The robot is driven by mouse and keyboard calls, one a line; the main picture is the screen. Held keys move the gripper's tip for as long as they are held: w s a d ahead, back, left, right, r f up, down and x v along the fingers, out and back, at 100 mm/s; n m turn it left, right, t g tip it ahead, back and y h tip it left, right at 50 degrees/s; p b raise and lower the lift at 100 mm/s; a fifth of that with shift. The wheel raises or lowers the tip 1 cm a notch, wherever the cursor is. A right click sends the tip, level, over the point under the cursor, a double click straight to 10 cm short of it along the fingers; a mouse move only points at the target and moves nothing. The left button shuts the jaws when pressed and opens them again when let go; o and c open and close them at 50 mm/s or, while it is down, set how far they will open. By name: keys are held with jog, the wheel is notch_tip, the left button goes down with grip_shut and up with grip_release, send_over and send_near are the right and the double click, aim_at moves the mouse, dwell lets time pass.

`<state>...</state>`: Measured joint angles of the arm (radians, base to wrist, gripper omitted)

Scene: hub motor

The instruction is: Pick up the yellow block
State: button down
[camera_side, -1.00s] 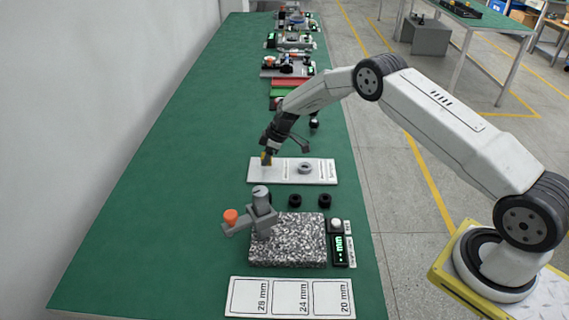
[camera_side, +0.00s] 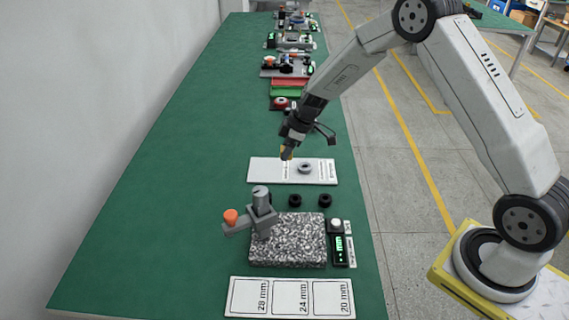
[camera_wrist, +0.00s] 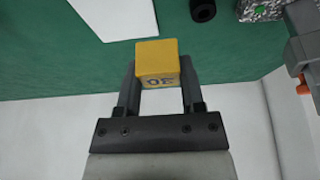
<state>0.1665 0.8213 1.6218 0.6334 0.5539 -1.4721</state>
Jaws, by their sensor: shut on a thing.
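The yellow block (camera_wrist: 158,61) is between the fingertips of my gripper (camera_wrist: 158,80) in the wrist view, with dark markings on the face toward the camera. My gripper is shut on it. The block appears raised above the plate.
A grey ring (camera_side: 305,167) lies on the white plate. Two black rings (camera_side: 295,201) are in front of it. A speckled granite slab (camera_side: 288,250) with a grey stand (camera_side: 262,215) is nearer the front. A card marked 28, 24 and 20 mm (camera_side: 290,297) lies in front.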

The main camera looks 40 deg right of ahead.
jog(key=shift+s+a+r, duration=0.1)
jog(key=shift+s+r, duration=0.25)
jog(key=shift+s, duration=0.4)
jog(key=shift+s+d+r, duration=0.1)
jog(key=shift+s+r, duration=0.25)
jog(key=shift+s, duration=0.4)
jog(key=shift+s+a+r, duration=0.1)
jog(key=shift+s+r, duration=0.25)
jog(key=shift+s, duration=0.4)
